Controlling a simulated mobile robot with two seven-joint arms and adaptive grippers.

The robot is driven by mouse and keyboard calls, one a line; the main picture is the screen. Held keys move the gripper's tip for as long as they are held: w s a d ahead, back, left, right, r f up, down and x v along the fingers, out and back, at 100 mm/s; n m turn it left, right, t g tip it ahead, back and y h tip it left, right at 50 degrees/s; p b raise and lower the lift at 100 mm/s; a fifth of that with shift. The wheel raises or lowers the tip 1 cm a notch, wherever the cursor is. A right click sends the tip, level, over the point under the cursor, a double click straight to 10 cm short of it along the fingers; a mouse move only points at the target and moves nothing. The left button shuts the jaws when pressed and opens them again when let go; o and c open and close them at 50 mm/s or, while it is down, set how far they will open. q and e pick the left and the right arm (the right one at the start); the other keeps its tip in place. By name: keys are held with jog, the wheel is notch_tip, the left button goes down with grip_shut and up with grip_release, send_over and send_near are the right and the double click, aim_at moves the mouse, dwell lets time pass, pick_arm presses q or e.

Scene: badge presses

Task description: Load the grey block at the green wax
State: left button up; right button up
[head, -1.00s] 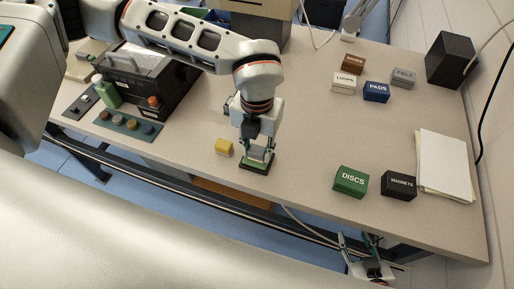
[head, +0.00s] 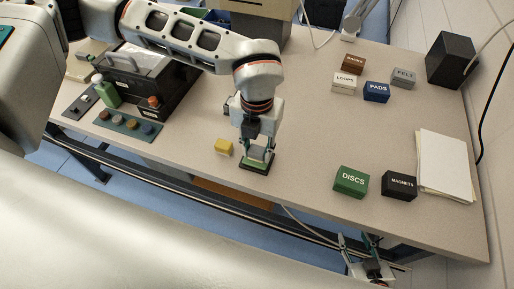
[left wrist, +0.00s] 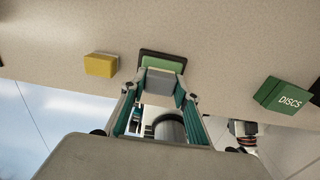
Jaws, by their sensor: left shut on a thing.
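My left gripper (head: 258,154) points down near the front edge of the table and is shut on a grey block. In the left wrist view the grey block (left wrist: 159,82) sits between its fingertips. The green wax (left wrist: 164,63), a flat green pad in a dark frame, lies right at the block and is partly hidden by it. In the head view the dark frame (head: 255,168) shows just under the fingertips. I cannot tell whether the block touches the green surface. My right gripper (head: 357,242) is low, beyond the table's front edge, with its fingers apart and empty.
A yellow block (head: 223,147) stands just left of the gripper. Green DISCS (head: 350,182) and black MAGNETS (head: 399,185) boxes stand to the right, with a paper stack (head: 445,167) beyond. A black machine (head: 150,98) stands at the left. The table's middle right is clear.

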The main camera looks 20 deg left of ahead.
aim_at(257, 149)
pick_arm(q)
jog(key=shift+r+p, duration=0.95)
jog(key=shift+r, duration=0.95)
jog(key=shift+r+p, duration=0.6)
jog(key=shift+r, duration=0.95)
jog(key=m, duration=0.1)
jog(key=a+m, duration=0.1)
jog(key=m, duration=0.2)
jog(key=shift+w+a+r, duration=0.15)
jog(key=shift+w+a, duration=0.2)
jog(key=shift+w, duration=0.05)
jog(key=w+a+r+m, duration=0.1)
jog(key=a+m, duration=0.4)
jog(key=m, duration=1)
jog(key=w+a+r+m, duration=0.2)
jog(key=a+m, duration=0.3)
jog(key=m, duration=1.1)
jog(key=shift+w+a+r+m, duration=0.25)
jog(key=shift+m, duration=0.05)
